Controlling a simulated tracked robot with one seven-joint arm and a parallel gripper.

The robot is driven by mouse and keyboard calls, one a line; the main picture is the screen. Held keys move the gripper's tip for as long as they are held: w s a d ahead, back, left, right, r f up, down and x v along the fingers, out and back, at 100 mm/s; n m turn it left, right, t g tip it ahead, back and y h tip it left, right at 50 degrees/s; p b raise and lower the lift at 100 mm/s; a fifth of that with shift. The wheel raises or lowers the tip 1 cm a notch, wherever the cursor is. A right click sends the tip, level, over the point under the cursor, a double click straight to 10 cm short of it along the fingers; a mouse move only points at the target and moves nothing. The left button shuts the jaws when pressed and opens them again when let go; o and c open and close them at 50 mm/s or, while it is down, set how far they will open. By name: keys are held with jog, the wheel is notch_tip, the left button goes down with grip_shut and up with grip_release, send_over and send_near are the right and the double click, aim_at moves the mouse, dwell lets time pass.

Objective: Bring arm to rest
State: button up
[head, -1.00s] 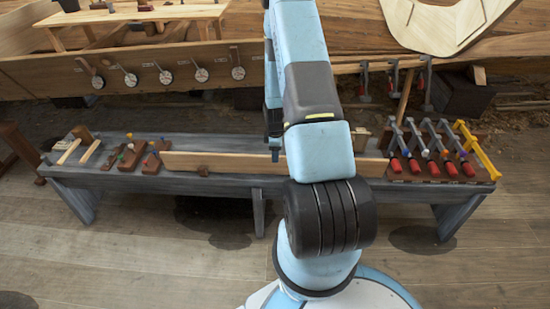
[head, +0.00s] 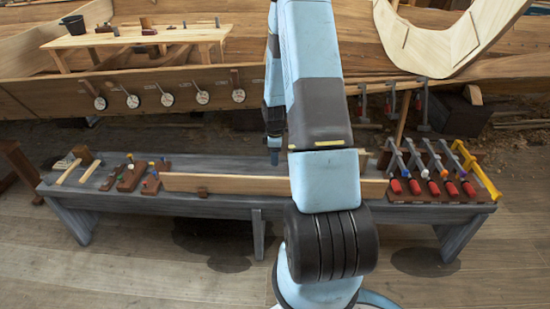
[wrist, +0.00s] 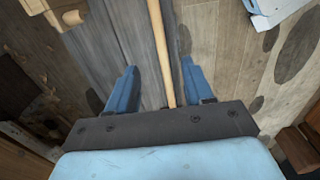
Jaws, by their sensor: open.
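My arm (head: 320,120) reaches forward over the grey bench (head: 120,188), crossing the middle of the head view. My gripper (head: 274,157) shows small at its far end, pointing down just beyond the long pale plank (head: 230,184) on the bench. In the wrist view my gripper (wrist: 158,66) has its two blue fingers spread apart, with nothing gripped. The plank's narrow edge (wrist: 158,45) runs through the picture between the fingers; its exact distance from them is hard to tell.
Several red-handled clamps (head: 432,187) and a yellow tool (head: 475,170) stand in a rack at the bench's right. The hull planking (head: 190,90) rises behind.

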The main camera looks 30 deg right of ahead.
jog(key=shift+r, duration=0.1)
dwell(0.3)
jog(key=s+a+r+m+t, duration=0.15)
jog(key=a+r, duration=0.25)
jog(key=r, duration=0.6)
jog(key=s+a+r+m+h, duration=0.1)
jog(key=s+a+r+m, duration=0.15)
jog(key=r, duration=0.75)
jog(key=s+a+r+m+t, duration=0.1)
jog(key=a+r, duration=0.3)
jog(key=r, duration=0.6)
jog(key=s+a+r+m+t, duration=0.1)
jog(key=s+a+r+m, duration=0.1)
jog(key=s, duration=0.5)
jog(key=s+a+r+m+t, duration=0.1)
jog(key=s+a+r+m, duration=0.1)
jog(key=s+a+r, duration=0.2)
jog(key=s+a+r+m+t+y, duration=0.1)
jog(key=s+a+r+m, duration=0.1)
jog(key=s+r, duration=0.6)
jog(key=shift+s+a, duration=0.7)
jog(key=shift+s, duration=0.3)
